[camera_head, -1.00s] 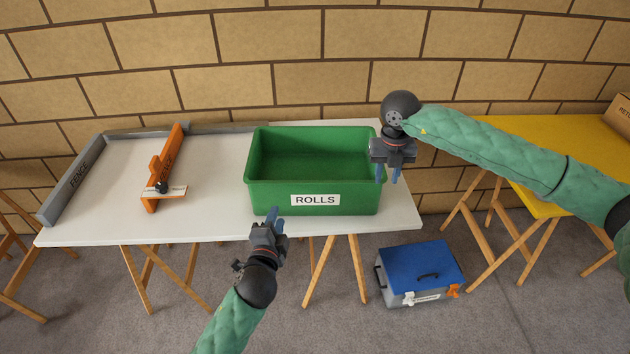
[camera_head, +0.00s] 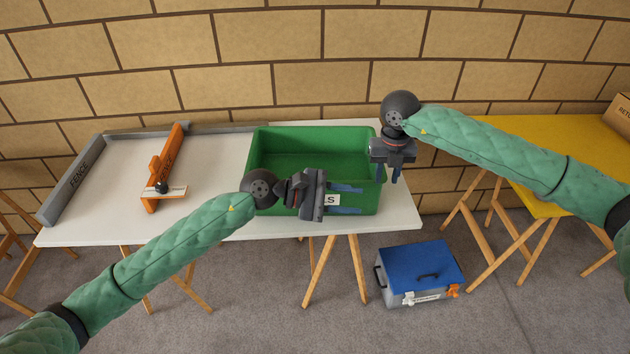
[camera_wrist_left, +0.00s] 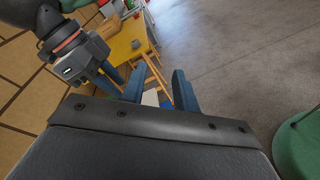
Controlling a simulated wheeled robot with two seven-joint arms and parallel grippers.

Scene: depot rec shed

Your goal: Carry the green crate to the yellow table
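The green crate (camera_head: 310,150) stands upright on the white table (camera_head: 110,200) in the head view, and its visible inside is empty. My left gripper (camera_head: 346,199) is open in front of the crate, its fingers pointing right, and covers most of the ROLLS label. The left wrist view shows its two fingers (camera_wrist_left: 160,90) apart with nothing between them. My right gripper (camera_head: 388,174) is open at the crate's right end, fingers pointing down; I cannot tell whether they touch or straddle the wall. The yellow table (camera_head: 560,130) stands at the right, partly behind my right arm.
An orange fence tool (camera_head: 166,165) and grey rails (camera_head: 70,180) occupy the white table's left part. A blue-lidded toolbox (camera_head: 420,268) sits on the floor between the tables. A cardboard box (camera_head: 619,110) is at the yellow table's right edge.

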